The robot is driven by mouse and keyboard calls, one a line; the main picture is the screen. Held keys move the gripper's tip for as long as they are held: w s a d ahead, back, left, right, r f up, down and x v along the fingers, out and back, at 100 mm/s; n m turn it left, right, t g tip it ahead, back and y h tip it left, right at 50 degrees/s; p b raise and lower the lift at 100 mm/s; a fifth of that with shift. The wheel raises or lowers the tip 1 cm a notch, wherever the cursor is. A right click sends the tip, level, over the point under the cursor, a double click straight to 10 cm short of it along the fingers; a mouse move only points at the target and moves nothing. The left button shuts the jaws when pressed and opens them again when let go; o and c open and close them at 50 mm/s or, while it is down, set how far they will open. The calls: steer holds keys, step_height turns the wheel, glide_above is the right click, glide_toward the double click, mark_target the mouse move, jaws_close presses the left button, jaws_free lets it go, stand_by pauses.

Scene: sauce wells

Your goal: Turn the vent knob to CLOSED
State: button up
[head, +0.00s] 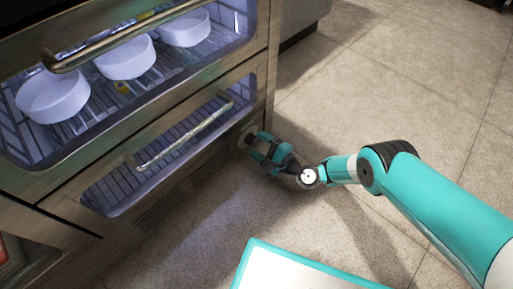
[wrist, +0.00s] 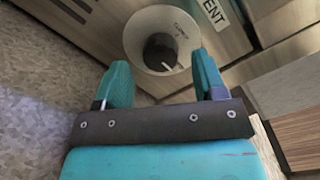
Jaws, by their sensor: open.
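The vent knob (wrist: 160,50) is a dark round knob on a pale round dial plate (wrist: 143,22), in the wrist view. A light pointer mark shows on its lower right side. Small lettering on the dial's upper right is too blurred to read surely. In the head view the dial (head: 246,132) is at the lower right corner of the steel cabinet front, partly hidden by my gripper (head: 257,146). In the wrist view my gripper (wrist: 162,72) is open, its teal fingers on either side of the knob in the picture. I cannot tell whether they touch it.
A label ending in "ENT" (wrist: 214,12) is beside the dial. The cabinet has two glazed doors with bar handles (head: 185,137); white round dishes (head: 126,57) stand on a rack behind the upper one. A slotted grille (head: 180,190) is low on the front. The floor (head: 400,75) at right is clear.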

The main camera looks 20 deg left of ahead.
steer(key=shift+x, duration=0.85)
steer(key=c, duration=0.9)
